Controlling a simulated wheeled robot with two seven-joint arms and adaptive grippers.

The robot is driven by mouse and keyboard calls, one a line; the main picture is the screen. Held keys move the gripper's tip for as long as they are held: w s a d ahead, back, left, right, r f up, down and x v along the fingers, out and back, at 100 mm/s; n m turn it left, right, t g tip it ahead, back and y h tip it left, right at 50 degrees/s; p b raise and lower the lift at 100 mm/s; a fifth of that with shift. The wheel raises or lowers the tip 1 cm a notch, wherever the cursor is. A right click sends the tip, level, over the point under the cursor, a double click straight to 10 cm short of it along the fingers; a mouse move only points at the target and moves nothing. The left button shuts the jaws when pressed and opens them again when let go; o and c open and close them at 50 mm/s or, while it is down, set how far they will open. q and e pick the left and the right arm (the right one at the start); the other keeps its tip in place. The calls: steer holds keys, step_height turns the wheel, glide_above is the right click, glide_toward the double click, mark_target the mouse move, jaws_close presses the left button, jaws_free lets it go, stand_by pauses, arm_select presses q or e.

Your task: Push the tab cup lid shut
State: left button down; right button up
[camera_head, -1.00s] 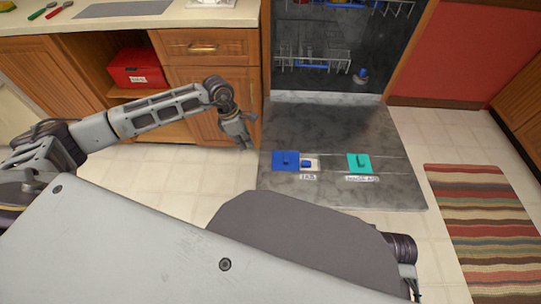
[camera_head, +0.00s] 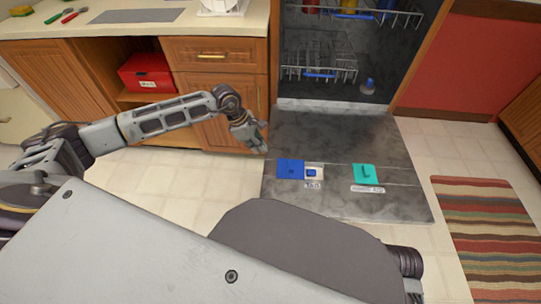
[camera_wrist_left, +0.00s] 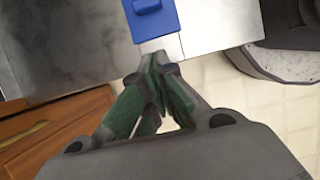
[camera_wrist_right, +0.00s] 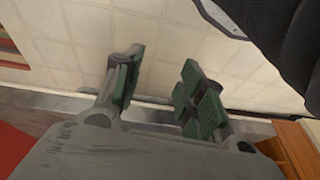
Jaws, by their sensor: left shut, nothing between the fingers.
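The tab cup lid is a blue slab with a raised tab (camera_head: 290,169) on the inner face of the lowered dishwasher door. It sits left of the tab cup (camera_head: 314,172), a pale recess with a small blue block in it, leaving that cup uncovered. My left gripper (camera_head: 260,146) is shut and empty, up and left of the lid and apart from it. In the left wrist view the lid (camera_wrist_left: 154,17) is at the top, beyond the shut fingertips (camera_wrist_left: 151,82); the cup is out of that view. My right gripper (camera_wrist_right: 160,90) is open and empty.
A teal lid (camera_head: 364,174) sits right of the tab cup, above a small label. The dishwasher door (camera_head: 330,130) lies flat, its racks (camera_head: 320,65) behind. Cabinets (camera_head: 212,75) stand left. A striped rug (camera_head: 485,235) lies right on clear tiles.

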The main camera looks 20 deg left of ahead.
arm_select(q)
steer(key=b, duration=0.2)
glide_toward(282, 168)
steer(key=f, duration=0.1)
steer(key=a+f, duration=0.2)
steer(key=f, duration=0.1)
steer(key=shift+s+a, duration=0.2)
steer(key=shift+s, duration=0.1)
steer(key=shift+b+x, duration=0.3)
steer(key=shift+x, duration=0.8)
steer(key=shift+w+d, duration=0.15)
steer(key=shift+d, duration=0.2)
steer(key=shift+w+d+b, duration=0.2)
steer(key=shift+d+b, duration=0.05)
steer(key=shift+d, duration=0.55)
steer(key=shift+w+d+b, duration=0.2)
steer(key=shift+w+d, duration=0.05)
steer(key=shift+d, duration=0.6)
arm_select(e)
steer(key=shift+w+a+f+t+y, duration=0.2)
steer(key=shift+a+f+t, duration=0.1)
steer(key=shift+a+f, duration=0.1)
steer(key=shift+w+a+f+t+y, duration=0.1)
steer(key=shift+a+f+t+y, duration=0.1)
steer(key=shift+a+f+t, duration=0.15)
